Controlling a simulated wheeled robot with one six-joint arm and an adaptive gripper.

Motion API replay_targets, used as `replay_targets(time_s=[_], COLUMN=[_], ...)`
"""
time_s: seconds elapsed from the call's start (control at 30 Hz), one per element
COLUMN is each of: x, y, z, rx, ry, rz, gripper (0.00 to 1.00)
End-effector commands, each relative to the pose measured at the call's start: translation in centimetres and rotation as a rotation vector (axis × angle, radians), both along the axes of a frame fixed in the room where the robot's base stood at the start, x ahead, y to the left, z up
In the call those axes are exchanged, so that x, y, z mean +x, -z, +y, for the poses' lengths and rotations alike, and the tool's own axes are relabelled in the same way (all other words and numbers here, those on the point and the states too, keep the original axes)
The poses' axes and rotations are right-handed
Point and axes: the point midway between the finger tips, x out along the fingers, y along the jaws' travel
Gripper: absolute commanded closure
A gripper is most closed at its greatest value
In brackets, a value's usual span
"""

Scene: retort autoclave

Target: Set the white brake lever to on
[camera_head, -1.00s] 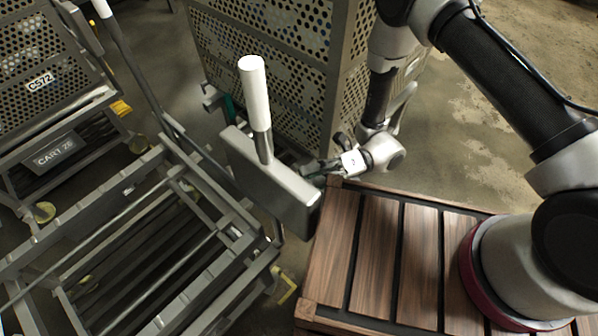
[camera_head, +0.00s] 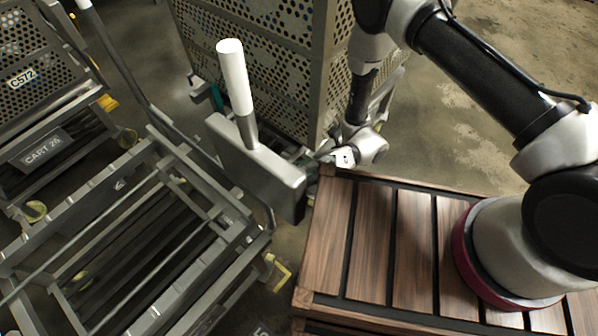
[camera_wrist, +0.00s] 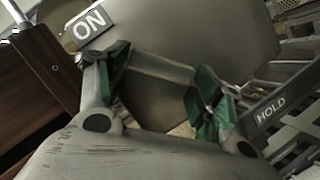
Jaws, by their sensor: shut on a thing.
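The white-gripped lever (camera_head: 235,78) stands upright, slightly tilted, on a grey flat housing (camera_head: 255,168) in the middle of the head view. My gripper (camera_head: 318,158) reaches in from the right, behind the housing's far side, and its fingertips are mostly hidden there. In the wrist view my gripper (camera_wrist: 160,88) shows green-padded fingers on either side of a grey block-like part (camera_wrist: 158,72). I cannot tell whether this part belongs to the lever. An ON label (camera_wrist: 90,23) is at upper left, and a HOLD label (camera_wrist: 271,110) is at right.
A grey slatted cart frame (camera_head: 95,205) fills the left. A CART 26 sign (camera_head: 43,146) and a C572 basket (camera_head: 30,50) lie beyond it. A tall perforated basket (camera_head: 270,70) stands behind the housing. A wooden slatted deck (camera_head: 370,235) lies under my arm. Floor is clear at upper right.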

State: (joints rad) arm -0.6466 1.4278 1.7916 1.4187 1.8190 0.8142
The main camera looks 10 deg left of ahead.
Motion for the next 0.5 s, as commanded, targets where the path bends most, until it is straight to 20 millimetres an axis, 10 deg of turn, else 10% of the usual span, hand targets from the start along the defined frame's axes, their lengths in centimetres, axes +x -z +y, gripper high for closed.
replay_targets(time_s=[0.1, 0.13, 0.2, 0.5], x=[-0.86, -0.86, -0.86, -0.81], y=[0.57, 0.57, 0.57, 0.59], z=[-0.63, -0.63, -0.63, -0.66], rx=[-0.014, -0.014, -0.014, -0.013], ry=[-0.020, -0.020, -0.020, -0.019], rz=[-0.002, -0.002, -0.002, -0.002], gripper=[0.77, 0.28, 0.15, 0.13])
